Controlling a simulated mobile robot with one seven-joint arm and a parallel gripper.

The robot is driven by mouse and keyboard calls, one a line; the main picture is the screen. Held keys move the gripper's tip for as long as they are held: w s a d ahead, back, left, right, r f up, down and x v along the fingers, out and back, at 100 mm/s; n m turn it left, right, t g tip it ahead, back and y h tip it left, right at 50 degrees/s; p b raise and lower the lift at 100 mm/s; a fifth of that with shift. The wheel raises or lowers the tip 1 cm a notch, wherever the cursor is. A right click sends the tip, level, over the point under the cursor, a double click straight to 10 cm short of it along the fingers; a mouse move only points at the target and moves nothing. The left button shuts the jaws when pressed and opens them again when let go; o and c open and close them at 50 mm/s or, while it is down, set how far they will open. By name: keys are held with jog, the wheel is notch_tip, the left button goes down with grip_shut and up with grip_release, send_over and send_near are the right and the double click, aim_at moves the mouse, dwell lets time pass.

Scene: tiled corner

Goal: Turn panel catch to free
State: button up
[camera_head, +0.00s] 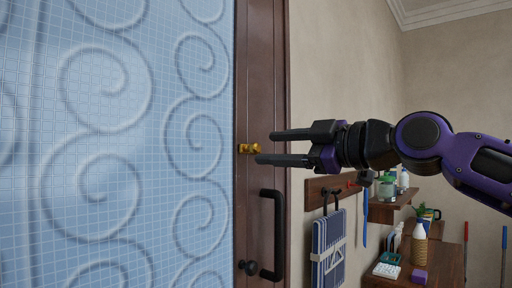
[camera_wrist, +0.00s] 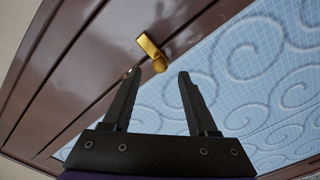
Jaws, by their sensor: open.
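The panel catch (camera_head: 248,148) is a small brass piece on the dark brown door frame, beside the blue tiled panel (camera_head: 130,140). In the wrist view the catch (camera_wrist: 151,47) shows as a gold bar with a rounded knob at one end. My gripper (camera_head: 262,147) is open and empty, with its two dark fingers pointing left toward the catch. In the wrist view the catch lies beyond the fingertips of my gripper (camera_wrist: 161,73), nearer the left finger. I cannot tell for certain whether a fingertip touches it.
To the right, a wall rack (camera_head: 318,190) holds a striped towel (camera_head: 328,250). A wooden shelf and cabinet with bottles (camera_head: 419,245) stand below my arm.

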aim_at(258, 147)
jog(key=x, duration=0.5)
